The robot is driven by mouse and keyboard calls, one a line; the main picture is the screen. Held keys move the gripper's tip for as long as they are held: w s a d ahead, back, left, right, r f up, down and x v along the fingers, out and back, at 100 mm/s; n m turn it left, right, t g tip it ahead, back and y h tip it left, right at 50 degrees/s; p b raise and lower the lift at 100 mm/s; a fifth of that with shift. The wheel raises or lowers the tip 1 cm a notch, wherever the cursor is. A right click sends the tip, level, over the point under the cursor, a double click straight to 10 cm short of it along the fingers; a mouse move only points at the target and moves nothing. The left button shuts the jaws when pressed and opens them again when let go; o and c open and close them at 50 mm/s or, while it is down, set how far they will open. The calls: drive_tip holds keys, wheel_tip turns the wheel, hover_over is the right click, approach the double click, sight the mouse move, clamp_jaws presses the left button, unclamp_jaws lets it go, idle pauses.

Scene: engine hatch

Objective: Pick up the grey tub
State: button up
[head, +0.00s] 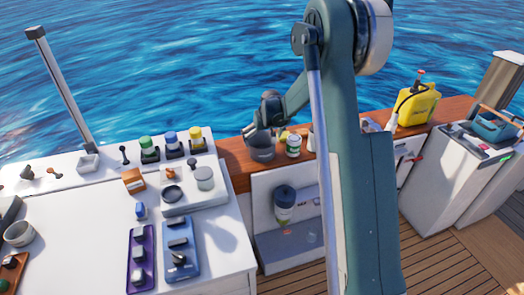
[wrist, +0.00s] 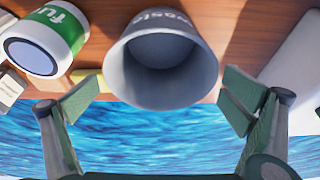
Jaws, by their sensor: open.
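The grey tub (wrist: 122,75) is in the middle of the wrist view, with its round opening facing my camera and part of a pale label on its wall. In the head view the grey tub (head: 262,153) stands on the wooden ledge. My gripper (wrist: 160,99) is open, with one green-padded finger on each side of the tub and visible gaps between pads and wall. In the head view my gripper (head: 260,133) is right at the tub, and its fingers are too small to make out. The tub looks empty inside.
A white jar with a green label (wrist: 42,42) stands close beside the tub, and also shows in the head view (head: 293,146). A yellow item (wrist: 88,77) lies between them. A white block (wrist: 296,68) is on the other side. Water lies beyond the ledge (head: 236,160).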

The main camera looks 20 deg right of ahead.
sight(261, 146)
drive_tip(key=shift+x, duration=1.2)
drive_tip(key=shift+f, duration=0.1)
drive_tip(key=shift+b+x, duration=0.85)
drive_tip(key=shift+x, duration=1.65)
drive_tip(key=c, duration=1)
